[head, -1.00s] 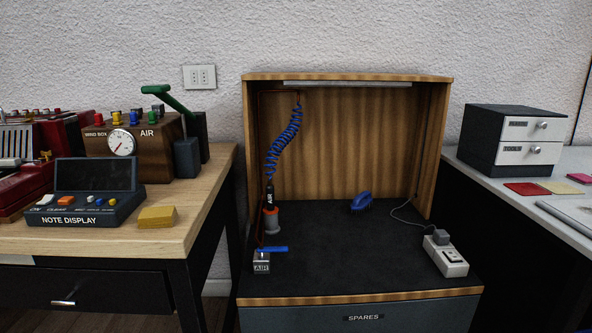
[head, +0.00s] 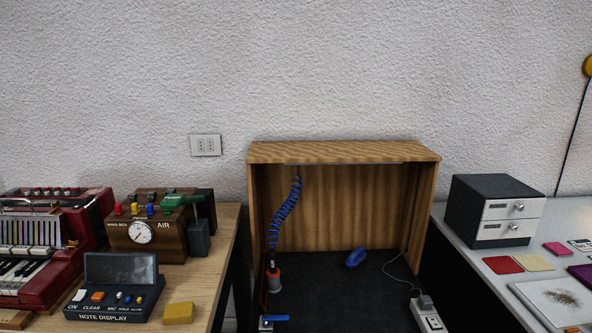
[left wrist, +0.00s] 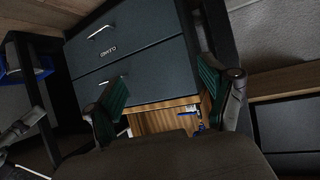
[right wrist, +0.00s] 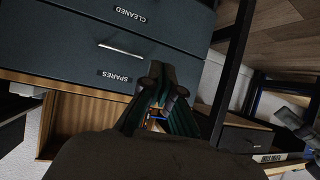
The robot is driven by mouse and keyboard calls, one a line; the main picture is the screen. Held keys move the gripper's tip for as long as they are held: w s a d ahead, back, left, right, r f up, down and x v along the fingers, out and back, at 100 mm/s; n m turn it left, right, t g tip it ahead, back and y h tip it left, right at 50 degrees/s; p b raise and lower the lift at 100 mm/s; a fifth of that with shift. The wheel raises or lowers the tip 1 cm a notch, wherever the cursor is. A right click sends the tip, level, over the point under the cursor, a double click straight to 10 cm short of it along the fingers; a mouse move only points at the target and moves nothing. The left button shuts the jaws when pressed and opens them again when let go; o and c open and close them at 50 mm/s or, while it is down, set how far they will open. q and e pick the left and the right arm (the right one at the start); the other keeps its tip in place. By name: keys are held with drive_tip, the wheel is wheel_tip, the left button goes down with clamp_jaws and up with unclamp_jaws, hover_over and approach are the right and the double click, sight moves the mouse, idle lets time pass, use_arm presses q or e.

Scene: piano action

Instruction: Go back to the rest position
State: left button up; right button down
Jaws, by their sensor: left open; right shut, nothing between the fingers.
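Neither gripper shows in the head view. In the left wrist view my left gripper (left wrist: 162,78) is open, with its two dark green pads wide apart and nothing between them. Beyond it are dark drawer fronts (left wrist: 125,45). In the right wrist view my right gripper (right wrist: 158,80) is shut with its fingertips together and holds nothing. Behind it are grey drawers labelled CLEANED and SPARES (right wrist: 110,35). Both grippers appear clear of the furniture.
The wooden open cabinet (head: 345,152) with a blue coiled hose (head: 286,212) stands mid-view. The left table (head: 222,250) holds a red accordion (head: 72,265), wind box (head: 135,233) and note display (head: 115,285). A drawer unit (head: 492,212) stands right.

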use_arm(q)
drive_tip(key=s+a+f+g+y+p, duration=0.1)
drive_tip(key=s+a+f+g+p, duration=0.1)
drive_tip(key=s, duration=0.7)
drive_tip(key=s+a+f+g+y+p, duration=0.1)
drive_tip(key=s+a+f+g+p, duration=0.1)
drive_tip(key=s, duration=0.8)
drive_tip(key=s+a+f+g+y+p, duration=0.1)
drive_tip(key=s+a+g+p, duration=0.3)
drive_tip(key=s, duration=0.6)
drive_tip(key=f+g+p, duration=0.1)
drive_tip(key=g+p, duration=0.1)
drive_tip(key=shift+s+a+f+n+g, duration=0.2)
drive_tip(key=shift+s+f+n+g, duration=0.05)
drive_tip(key=shift+f+n+g, duration=0.1)
use_arm(e)
drive_tip(key=s+d+f+g+h, duration=0.1)
drive_tip(key=s+d+f+g, duration=0.1)
drive_tip(key=s, duration=0.8)
drive_tip(key=s+d+f+g+h, duration=0.1)
drive_tip(key=s+d+f+g, duration=0.1)
drive_tip(key=s+g, duration=0.3)
drive_tip(key=s+d+f+g+h, duration=0.1)
drive_tip(key=s+d+f+g, duration=0.1)
drive_tip(key=s, duration=1.2)
drive_tip(key=shift+s+d+f+m+g, duration=0.35)
drive_tip(key=shift+d+g, duration=0.45)
drive_tip(key=shift+d, duration=0.4)
